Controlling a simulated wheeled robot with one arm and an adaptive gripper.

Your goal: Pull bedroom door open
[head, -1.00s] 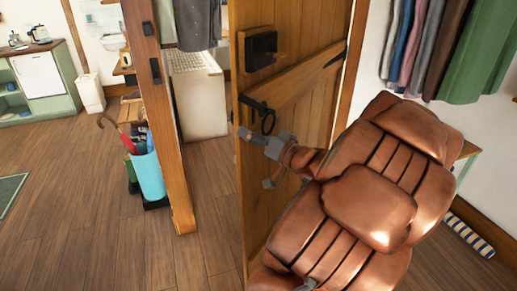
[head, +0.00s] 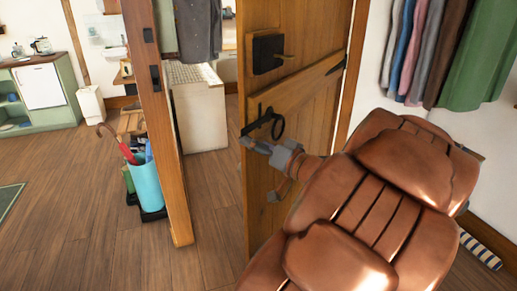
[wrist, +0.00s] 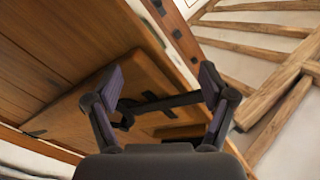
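The wooden plank door (head: 305,110) stands ajar, its free edge toward me and a gap between it and the post (head: 160,120). It carries a black lock box with a handle (head: 268,54) and, lower, a black latch with a ring (head: 277,124). My gripper (head: 258,168) is at the door's edge, just below the latch. In the wrist view, the two fingers of my gripper (wrist: 160,82) are spread apart, with the black latch bar (wrist: 180,101) showing beyond and between them. I cannot tell whether a finger touches the door. My arm hides the door's lower right part.
A blue umbrella stand (head: 146,185) with a red umbrella is left of the post. Clothes (head: 430,50) hang on the right wall, with a striped roll (head: 480,249) on the floor below. The wooden floor (head: 75,200) at left is open.

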